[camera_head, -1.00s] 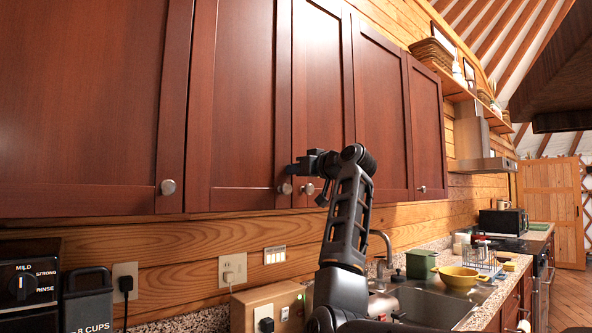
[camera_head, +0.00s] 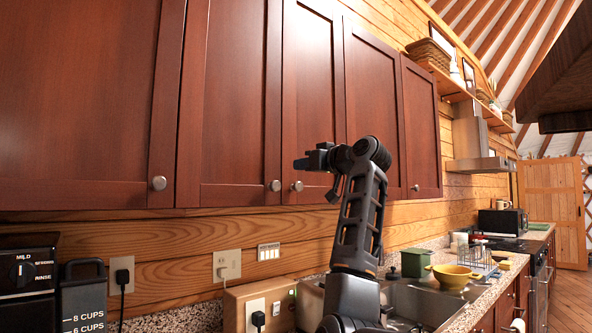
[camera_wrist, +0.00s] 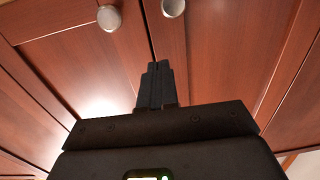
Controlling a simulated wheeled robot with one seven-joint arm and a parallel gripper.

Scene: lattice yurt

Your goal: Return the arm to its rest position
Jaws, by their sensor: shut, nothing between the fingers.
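My gripper (camera_head: 301,163) is at the end of my raised, bent arm, in front of the dark red upper cabinets (camera_head: 235,90). In the wrist view my gripper (camera_wrist: 154,68) has its two fingers together with nothing between them. It points toward the cabinet doors, below two round metal knobs. The left knob (camera_wrist: 109,18) and the right knob (camera_wrist: 173,7) appear apart from the fingertips. In the head view two close-set knobs show just below and left of the gripper. The cabinet doors are closed.
Below the cabinets are a counter with a sink (camera_head: 420,300), a green pot (camera_head: 416,263), a yellow bowl (camera_head: 453,276) and a faucet (camera_head: 391,250) partly behind my arm. A coffee maker (camera_head: 30,280) stands at left. Open floor (camera_head: 565,300) lies at right.

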